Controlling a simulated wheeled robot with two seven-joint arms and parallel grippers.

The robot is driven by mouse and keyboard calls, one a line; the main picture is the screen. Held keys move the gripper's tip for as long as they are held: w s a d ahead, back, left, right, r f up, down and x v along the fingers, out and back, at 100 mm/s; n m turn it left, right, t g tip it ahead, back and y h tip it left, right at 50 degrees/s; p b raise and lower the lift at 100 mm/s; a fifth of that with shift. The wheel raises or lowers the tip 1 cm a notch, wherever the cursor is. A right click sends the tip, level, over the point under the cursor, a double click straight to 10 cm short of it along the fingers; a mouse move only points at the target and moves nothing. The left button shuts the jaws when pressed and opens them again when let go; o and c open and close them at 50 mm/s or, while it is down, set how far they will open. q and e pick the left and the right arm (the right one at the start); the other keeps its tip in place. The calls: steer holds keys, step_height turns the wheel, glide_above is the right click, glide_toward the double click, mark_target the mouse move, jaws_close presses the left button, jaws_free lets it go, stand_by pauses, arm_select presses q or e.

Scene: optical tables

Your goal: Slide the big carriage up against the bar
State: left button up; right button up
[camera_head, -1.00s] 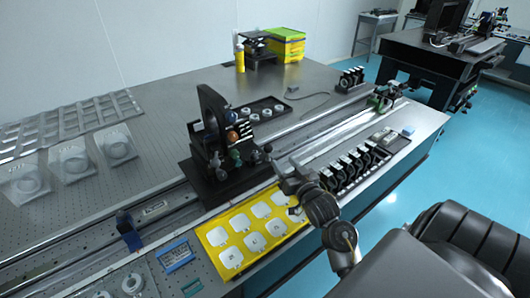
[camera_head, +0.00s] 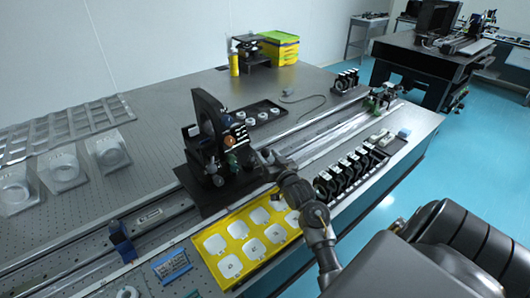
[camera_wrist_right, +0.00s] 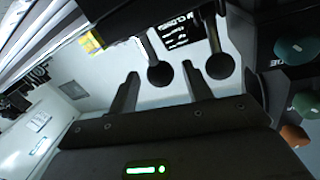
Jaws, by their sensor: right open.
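The big carriage (camera_head: 217,190) is a black base on the rail with a tall ring mount and coloured knobs, near the middle of the head view. A blue block (camera_head: 121,241) sits across the rail to its left, with a gap between; I cannot tell whether it is the bar. My right gripper (camera_head: 263,158) is at the carriage's right side. In the right wrist view my right gripper (camera_wrist_right: 160,71) is open, with a black ball-ended post (camera_wrist_right: 159,76) showing between its fingers. A second ball-ended post (camera_wrist_right: 219,66) is to the right. Contact is unclear. My left gripper is out of view.
A yellow tray (camera_head: 243,243) of white pieces lies in front of the rail. A row of black holders (camera_head: 350,172) stands to the right of my right gripper. The long rail (camera_head: 310,125) continues to the far right, with a green-topped item (camera_head: 379,99) near its end.

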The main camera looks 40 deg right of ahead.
steer(key=shift+x, duration=1.1)
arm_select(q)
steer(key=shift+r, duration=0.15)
